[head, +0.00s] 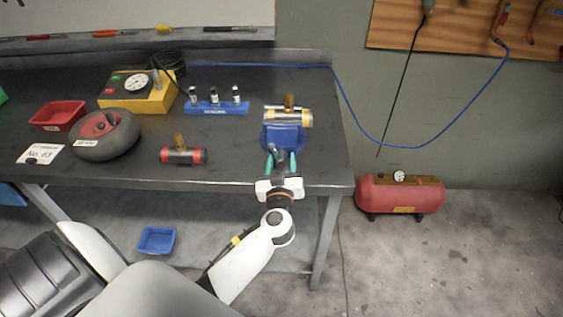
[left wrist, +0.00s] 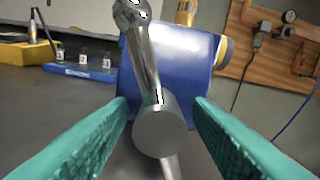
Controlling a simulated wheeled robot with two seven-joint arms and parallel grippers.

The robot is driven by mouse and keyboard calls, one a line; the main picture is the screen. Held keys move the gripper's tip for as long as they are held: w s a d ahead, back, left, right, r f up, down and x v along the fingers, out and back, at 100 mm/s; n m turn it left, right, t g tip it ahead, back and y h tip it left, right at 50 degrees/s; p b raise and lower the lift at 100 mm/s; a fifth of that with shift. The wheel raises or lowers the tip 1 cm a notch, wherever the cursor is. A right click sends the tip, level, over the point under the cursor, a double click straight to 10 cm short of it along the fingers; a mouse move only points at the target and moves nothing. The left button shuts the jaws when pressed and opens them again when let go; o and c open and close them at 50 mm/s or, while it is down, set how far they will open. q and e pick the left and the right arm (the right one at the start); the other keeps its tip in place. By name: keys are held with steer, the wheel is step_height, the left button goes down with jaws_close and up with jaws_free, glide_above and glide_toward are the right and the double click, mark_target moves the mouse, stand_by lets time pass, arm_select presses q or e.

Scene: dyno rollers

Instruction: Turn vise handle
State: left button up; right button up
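The blue vise (head: 283,138) stands at the front right edge of the workbench, with a silver and yellow cylinder with a brass fitting (head: 290,117) at its top. In the left wrist view the vise's blue body (left wrist: 178,65) fills the middle. Its shiny metal handle bar (left wrist: 145,55), with a ball end, runs upright and slightly tilted through the round grey screw head (left wrist: 160,132). My left gripper (head: 281,163), with teal fingers, is in front of the vise. Its fingers (left wrist: 161,108) are open on either side of the screw head, with visible gaps. My right gripper is not in view.
On the bench are a blue rack with small cylinders (head: 217,107), a red-ended cylinder (head: 183,156), a wheel (head: 105,135), a red bin (head: 58,115) and a yellow gauge box (head: 138,92). A red air tank (head: 400,194) stands on the floor at right.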

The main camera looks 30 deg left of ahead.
arm_select(q)
steer(key=c, duration=0.9)
